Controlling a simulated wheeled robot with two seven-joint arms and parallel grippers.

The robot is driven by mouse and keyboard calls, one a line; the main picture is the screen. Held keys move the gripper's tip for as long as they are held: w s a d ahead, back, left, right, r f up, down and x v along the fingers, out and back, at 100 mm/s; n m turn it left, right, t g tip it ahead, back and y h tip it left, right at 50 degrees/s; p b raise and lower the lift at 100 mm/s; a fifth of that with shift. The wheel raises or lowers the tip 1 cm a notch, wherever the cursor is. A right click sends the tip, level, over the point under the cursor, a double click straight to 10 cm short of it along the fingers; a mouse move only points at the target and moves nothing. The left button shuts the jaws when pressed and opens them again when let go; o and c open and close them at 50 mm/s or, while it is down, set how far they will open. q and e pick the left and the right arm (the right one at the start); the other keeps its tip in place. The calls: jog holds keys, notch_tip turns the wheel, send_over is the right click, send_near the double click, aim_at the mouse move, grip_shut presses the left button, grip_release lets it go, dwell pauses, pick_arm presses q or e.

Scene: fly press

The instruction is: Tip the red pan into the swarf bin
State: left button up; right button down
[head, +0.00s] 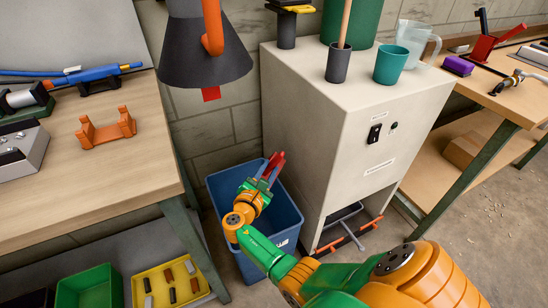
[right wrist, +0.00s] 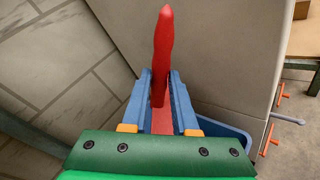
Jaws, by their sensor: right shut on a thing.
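The red pan (head: 277,160) shows only as a small red part at my right gripper (head: 267,172) in the head view. In the right wrist view a long red piece of the pan (right wrist: 163,52) stands up between the two blue fingers of my right gripper (right wrist: 162,100), which is shut on it. The rest of the pan is mostly hidden. The blue bin (head: 291,237), likely the swarf bin, stands on the floor. My right gripper is over its opening in the head view. The bin's rim (right wrist: 226,130) shows behind the fingers in the wrist view. The bin's contents cannot be made out. My left gripper is not in view.
A grey cabinet (head: 335,130) stands close to the right of the bin, with cups and a jug (head: 414,40) on top. A wooden bench (head: 90,165) is at the left. A dark cone-shaped hood (head: 205,55) hangs above and behind the bin.

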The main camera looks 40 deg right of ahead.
jog(key=shift+w+r, duration=0.1)
jog(key=shift+r, duration=0.15)
jog(key=shift+r+n+p, duration=0.3)
jog(key=shift+n+p, duration=0.3)
jog(key=shift+r+n+g+p, duration=0.15)
jog(key=shift+n+g+p, duration=0.15)
jog(key=shift+n+p, duration=0.15)
jog(key=n, duration=0.1)
jog(key=r+n+p, duration=0.1)
jog(key=shift+n, duration=0.35)
jog(key=n, duration=0.1)
jog(key=n+g, duration=0.1)
jog(key=n, duration=0.1)
jog(key=shift+r+h+p, duration=0.3)
jog(key=shift+h+p, duration=0.1)
jog(key=shift+r+n+g, duration=0.2)
jog(key=shift+n+g, duration=0.1)
jog(key=shift+n, duration=0.9)
